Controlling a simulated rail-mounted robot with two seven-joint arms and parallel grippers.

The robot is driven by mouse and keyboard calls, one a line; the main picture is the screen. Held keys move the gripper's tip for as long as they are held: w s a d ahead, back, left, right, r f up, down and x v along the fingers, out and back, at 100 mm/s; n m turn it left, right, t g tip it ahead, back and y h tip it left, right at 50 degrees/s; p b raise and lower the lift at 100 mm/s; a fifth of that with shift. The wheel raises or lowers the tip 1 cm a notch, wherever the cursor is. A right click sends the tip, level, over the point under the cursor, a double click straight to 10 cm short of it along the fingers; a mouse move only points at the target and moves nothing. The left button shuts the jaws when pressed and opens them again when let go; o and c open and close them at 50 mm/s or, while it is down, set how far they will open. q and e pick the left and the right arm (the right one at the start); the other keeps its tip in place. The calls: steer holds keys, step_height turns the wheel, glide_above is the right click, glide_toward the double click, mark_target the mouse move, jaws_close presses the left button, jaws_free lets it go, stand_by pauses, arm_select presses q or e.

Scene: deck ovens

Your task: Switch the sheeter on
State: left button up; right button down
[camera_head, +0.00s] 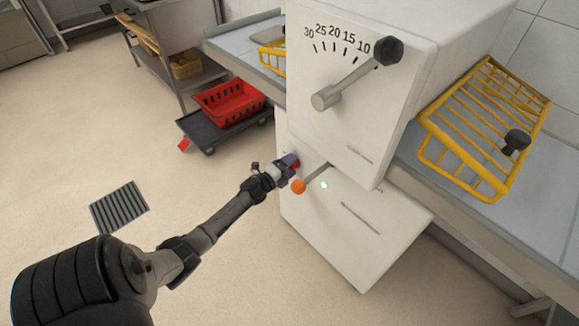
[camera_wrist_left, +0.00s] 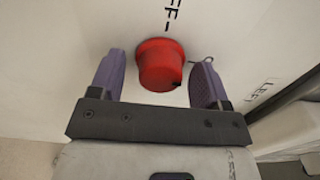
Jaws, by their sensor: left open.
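The sheeter (camera_head: 345,125) is a white machine with a number scale and a black-knobbed lever (camera_head: 388,50) on its upper front. My left gripper (camera_head: 290,163) reaches its lower front from the left. In the left wrist view a round red knob (camera_wrist_left: 162,66) stands out from the white panel, between the two purple fingers of my open left gripper (camera_wrist_left: 158,80). Gaps show on both sides of the knob, so the fingers do not appear to grip it. Lettering ending in "FF" is printed above it. In the head view the gripper mostly hides the knob. My right gripper is not in view.
An orange ball (camera_head: 298,186) on a rod sits just beside my left gripper. Yellow wire guards (camera_head: 485,128) flank the sheeter over its side tables. A red crate (camera_head: 229,103) rests on a dark dolly (camera_head: 205,135) behind. The floor at left is open, with a drain grate (camera_head: 119,207).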

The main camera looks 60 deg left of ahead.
arm_select(q)
steer(key=shift+s, duration=0.15)
steer(key=s+d+p, duration=0.2)
steer(key=s+p, duration=0.2)
steer(key=s, duration=0.9)
steer(key=shift+s+d+p, duration=0.15)
steer(key=shift+d+p, duration=0.15)
